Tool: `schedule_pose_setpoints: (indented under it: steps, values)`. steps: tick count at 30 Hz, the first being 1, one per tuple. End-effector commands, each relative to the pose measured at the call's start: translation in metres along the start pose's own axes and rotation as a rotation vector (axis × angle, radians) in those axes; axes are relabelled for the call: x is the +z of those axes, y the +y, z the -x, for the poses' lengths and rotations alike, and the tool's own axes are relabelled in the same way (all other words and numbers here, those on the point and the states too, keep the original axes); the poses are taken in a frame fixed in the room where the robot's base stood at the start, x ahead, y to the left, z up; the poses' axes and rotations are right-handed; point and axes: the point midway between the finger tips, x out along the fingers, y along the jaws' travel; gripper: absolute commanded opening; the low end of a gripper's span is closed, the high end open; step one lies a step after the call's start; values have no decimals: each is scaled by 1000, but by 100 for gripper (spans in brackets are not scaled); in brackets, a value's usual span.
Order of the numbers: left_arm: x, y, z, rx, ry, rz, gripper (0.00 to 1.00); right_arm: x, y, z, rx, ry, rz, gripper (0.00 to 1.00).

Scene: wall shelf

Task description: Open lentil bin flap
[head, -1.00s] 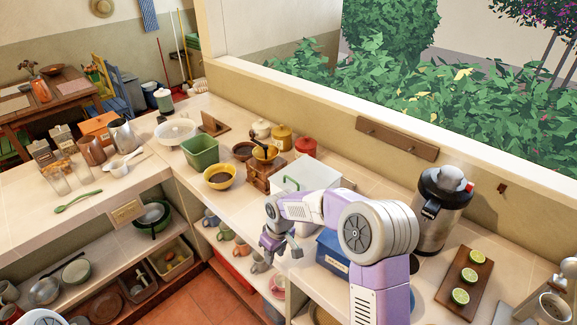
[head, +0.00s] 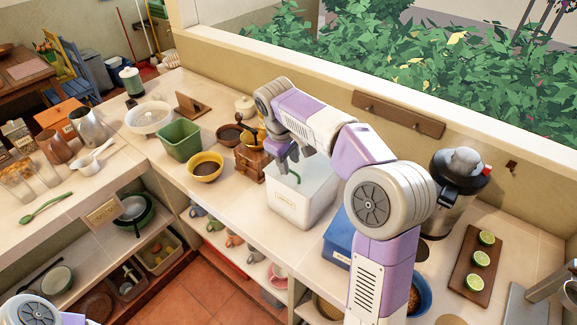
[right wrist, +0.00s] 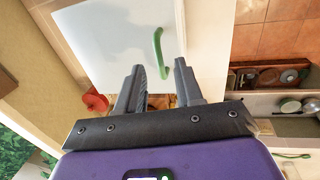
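A white bin (head: 312,205) with a small front label (head: 285,197) stands on the counter; I cannot read the label. A green handle (head: 294,172) sits on its pale lid. In the right wrist view the lid (right wrist: 115,40) fills the upper middle and the green handle (right wrist: 159,52) stands just beyond the fingertips. My right gripper (head: 287,157) hangs over the bin's back left part, close to the handle. Its two fingers (right wrist: 160,82) are apart with nothing between them. My left gripper is out of view; only part of my left arm shows at the bottom left.
A wooden grinder (head: 250,160) stands close left of the bin, with a yellow bowl (head: 206,167) and a green tub (head: 179,141) further left. A blue bin (head: 338,240) is to the right. The wall with a peg rail (head: 398,113) rises behind.

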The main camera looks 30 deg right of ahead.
Motion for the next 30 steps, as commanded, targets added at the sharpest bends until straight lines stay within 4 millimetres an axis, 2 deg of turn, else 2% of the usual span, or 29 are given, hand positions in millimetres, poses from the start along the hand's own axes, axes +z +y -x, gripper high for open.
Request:
schedule_pose_setpoints:
  steps: [1,5,14,17,21,22,30]
  values:
    - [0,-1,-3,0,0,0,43,0,0,-8,0,-2,0,36]
    - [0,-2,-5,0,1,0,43,0,0,-19,0,-2,-1,36]
    - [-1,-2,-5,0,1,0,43,0,0,-21,0,1,-1,36]
    - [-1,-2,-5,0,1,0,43,0,0,-21,0,0,-1,24]
    - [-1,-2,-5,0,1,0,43,0,0,-21,0,0,-1,2]
    - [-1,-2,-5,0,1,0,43,0,0,-21,0,0,-1,0]
    - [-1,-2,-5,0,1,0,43,0,0,-21,-1,0,0,0]
